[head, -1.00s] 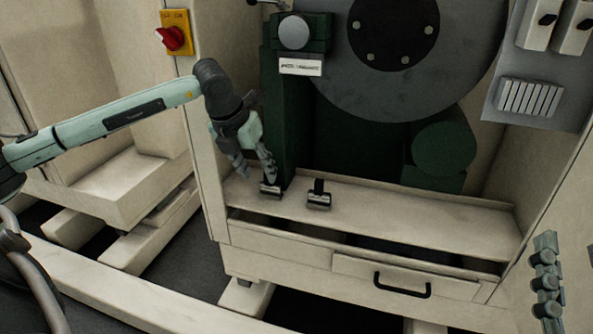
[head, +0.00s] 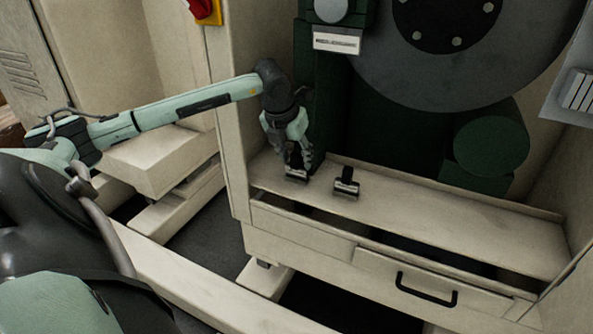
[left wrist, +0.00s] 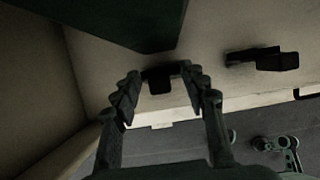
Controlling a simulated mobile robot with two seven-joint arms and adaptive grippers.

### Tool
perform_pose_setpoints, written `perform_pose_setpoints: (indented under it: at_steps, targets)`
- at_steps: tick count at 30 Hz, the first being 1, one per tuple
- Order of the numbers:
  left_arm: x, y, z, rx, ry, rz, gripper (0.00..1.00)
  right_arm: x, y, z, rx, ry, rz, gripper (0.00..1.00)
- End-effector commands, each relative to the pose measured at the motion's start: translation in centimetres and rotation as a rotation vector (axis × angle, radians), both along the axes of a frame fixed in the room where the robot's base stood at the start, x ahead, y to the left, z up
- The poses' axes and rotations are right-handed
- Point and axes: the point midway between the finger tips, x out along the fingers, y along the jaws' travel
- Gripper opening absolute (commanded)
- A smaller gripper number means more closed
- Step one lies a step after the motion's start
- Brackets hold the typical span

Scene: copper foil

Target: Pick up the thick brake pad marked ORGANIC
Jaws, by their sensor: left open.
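Two dark brake pads stand on the cream ledge (head: 455,215). The left pad (head: 297,177) is under my left gripper, and the right pad (head: 346,186) stands a short way to its right. My left gripper (head: 300,167) is open and points down at the left pad. In the left wrist view the left pad (left wrist: 160,80) shows between the open fingertips (left wrist: 163,80), and the other pad (left wrist: 268,59) lies off to the right. I cannot read any marking on either pad or tell which is thicker. My right gripper is not clearly seen.
A dark green machine housing (head: 330,110) rises just behind the left pad, with a large grey disc (head: 465,65) to its right. A drawer with a black handle (head: 427,290) is below the ledge. The ledge right of the pads is clear.

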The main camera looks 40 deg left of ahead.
Motion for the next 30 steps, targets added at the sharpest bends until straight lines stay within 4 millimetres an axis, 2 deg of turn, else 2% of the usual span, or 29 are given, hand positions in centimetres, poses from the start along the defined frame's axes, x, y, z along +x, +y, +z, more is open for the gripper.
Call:
perform_pose_setpoints:
  at_steps: [5,16,30]
  targets:
    - [0.03,0.02,-0.02,0.0,-0.001,0.0,0.43,0.0,-0.02,0.04,0.001,-0.002,0.0,0.4]
    - [0.01,0.01,-0.01,0.0,0.0,0.0,0.0,0.01,-0.03,0.01,0.0,-0.001,-0.001,0.4]
    - [0.05,0.04,0.46,0.001,-0.002,0.0,0.0,0.05,0.0,0.06,0.0,0.002,-0.001,0.4]
